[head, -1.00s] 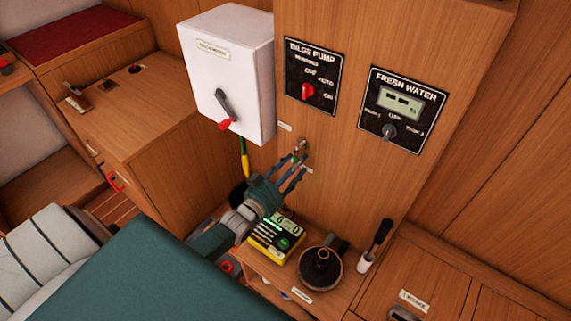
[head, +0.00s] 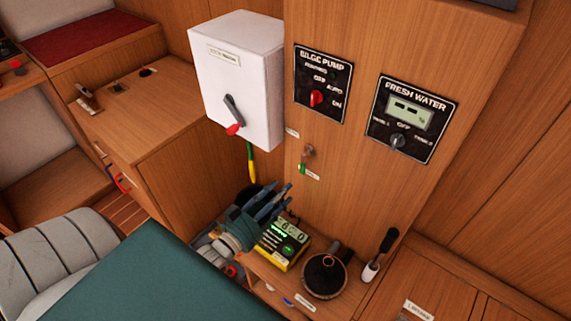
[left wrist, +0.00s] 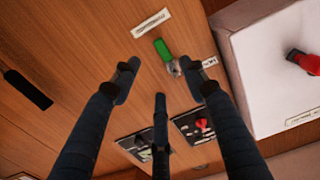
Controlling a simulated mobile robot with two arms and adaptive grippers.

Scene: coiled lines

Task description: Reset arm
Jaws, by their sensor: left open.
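My left gripper (head: 272,202) is below and left of a small metal hook (head: 308,152) on the wooden panel. Its fingers are spread and empty. A green tag (head: 301,168) hangs at the hook, with a small white label beside it. In the left wrist view, the gripper (left wrist: 165,78) has its fingers apart, and the green tag (left wrist: 163,48) and hook (left wrist: 174,68) show beyond them, apart from the fingertips. My right gripper is not in view.
A white box (head: 262,85) with a red-tipped lever stands left of the bilge pump panel (head: 322,83) and fresh water panel (head: 412,117). Below are a yellow device (head: 284,244), a dark round pot (head: 324,277) and a black-handled tool (head: 380,254).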

